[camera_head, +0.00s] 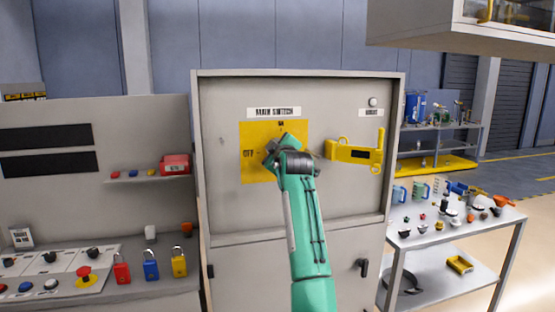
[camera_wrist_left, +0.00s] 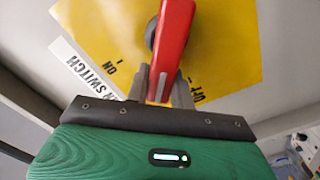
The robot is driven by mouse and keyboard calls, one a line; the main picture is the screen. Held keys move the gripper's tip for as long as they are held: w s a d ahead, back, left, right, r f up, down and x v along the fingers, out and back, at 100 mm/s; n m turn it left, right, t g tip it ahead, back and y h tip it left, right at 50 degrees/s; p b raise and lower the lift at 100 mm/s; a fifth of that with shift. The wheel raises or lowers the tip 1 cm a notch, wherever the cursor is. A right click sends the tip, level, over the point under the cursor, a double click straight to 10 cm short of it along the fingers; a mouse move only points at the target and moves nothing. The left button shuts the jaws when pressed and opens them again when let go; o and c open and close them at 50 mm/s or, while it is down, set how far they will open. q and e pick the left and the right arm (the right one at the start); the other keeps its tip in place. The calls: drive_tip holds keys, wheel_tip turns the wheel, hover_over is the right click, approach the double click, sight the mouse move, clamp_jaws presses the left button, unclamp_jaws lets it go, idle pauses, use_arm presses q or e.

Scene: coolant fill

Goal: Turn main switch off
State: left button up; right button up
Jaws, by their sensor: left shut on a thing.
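The main switch is on a yellow plate (camera_head: 248,172) on a grey cabinet, under a MAIN SWITCH label (camera_head: 274,112). ON is printed at the plate's top and OFF at its left. In the left wrist view the switch's red handle (camera_wrist_left: 174,40) lies across the yellow plate (camera_wrist_left: 225,50). My left gripper (camera_wrist_left: 160,92) is shut on the handle's near end, which points between the ON and OFF marks. In the head view my green left arm and gripper (camera_head: 268,150) cover the handle. My right gripper is not in view.
A yellow bracket-like piece (camera_head: 352,153) sits on the cabinet's right side, below a white button (camera_head: 373,101). Red, blue and yellow padlocks (camera_head: 151,264) stand on the left console. A table (camera_head: 405,238) with many small items stands at right.

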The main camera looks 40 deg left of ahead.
use_arm(q)
drive_tip(key=shift+s+a+f+n+b, duration=0.15)
drive_tip(key=shift+f+n+b, duration=0.45)
drive_tip(key=shift+n, duration=0.4)
drive_tip(key=shift+s+n+b, duration=0.1)
drive_tip(key=shift+n+b, duration=0.3)
drive_tip(key=shift+n, duration=0.1)
drive_tip(key=shift+f+n, duration=0.15)
drive_tip(key=shift+n, duration=0.25)
drive_tip(key=shift+s+a+f+n+b, duration=0.1)
drive_tip(key=shift+f+n+b, duration=0.3)
drive_tip(key=shift+n, duration=0.6)
drive_tip(key=shift+s+a+f+n+b, duration=0.1)
drive_tip(key=shift+f+n+b, duration=0.25)
drive_tip(key=shift+n, duration=0.65)
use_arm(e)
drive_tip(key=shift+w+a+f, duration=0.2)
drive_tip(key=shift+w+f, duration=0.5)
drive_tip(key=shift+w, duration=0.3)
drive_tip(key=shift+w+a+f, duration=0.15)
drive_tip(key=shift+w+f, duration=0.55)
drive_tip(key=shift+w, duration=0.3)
use_arm(q)
drive_tip(key=shift+w, duration=0.1)
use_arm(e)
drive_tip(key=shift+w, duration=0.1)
use_arm(q)
drive_tip(key=o, duration=1)
drive_tip(key=shift+r, duration=0.1)
